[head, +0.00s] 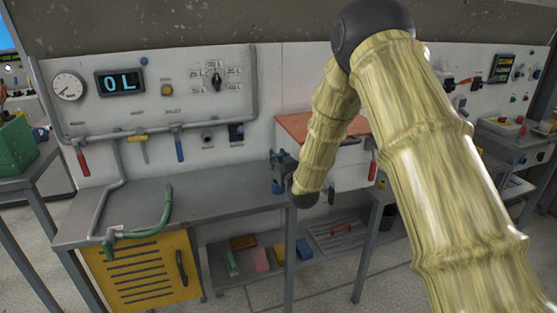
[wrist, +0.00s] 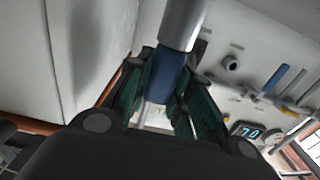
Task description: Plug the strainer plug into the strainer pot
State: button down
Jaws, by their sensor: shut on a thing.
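My gripper (wrist: 168,68) is shut on a blue part, which I take to be the strainer plug (wrist: 164,76). A thick grey cylinder (wrist: 183,22) lies in line with the blue part and runs out of the top of the wrist view. I cannot tell whether it belongs to the plug. In the head view my gripper (head: 282,170) is in front of the wall panel, above the right end of the bench, with a bit of blue showing below it.
The grey bench (head: 215,190) is mostly clear, with a green hose (head: 150,232) at its left. A pipe with red, yellow and blue handles (head: 178,146) crosses the panel. An orange-topped cabinet (head: 310,127) stands behind my arm. A lower shelf holds several coloured blocks (head: 260,258).

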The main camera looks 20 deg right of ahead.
jog(key=shift+f+b, duration=1.7)
jog(key=shift+f, duration=0.8)
dwell(0.9)
jog(key=c, duration=1.2)
grip_release()
jog(key=s, duration=1.2)
jog(key=shift+d, duration=0.25)
jog(key=s+a+f+g+p, duration=0.1)
jog(key=s+f+g, duration=0.3)
jog(key=s+f, duration=0.75)
jog(key=s+a+f+g+p, duration=0.15)
jog(key=s+f+g, duration=0.5)
jog(key=f, duration=0.85)
jog(key=s+f+g, duration=0.2)
jog(key=s+f, duration=0.1)
jog(key=s, duration=0.8)
jog(key=s+a+f+g+p, duration=0.1)
jog(key=s+f+g, duration=0.2)
jog(key=s, duration=0.8)
jog(key=s+a+f+g, duration=0.1)
jog(key=s+f, duration=0.3)
jog(key=s, duration=0.7)
jog(key=shift+s+f+m+g+p, duration=0.2)
jog(key=shift+f+m+g+p, duration=0.15)
jog(key=shift+g, duration=0.4)
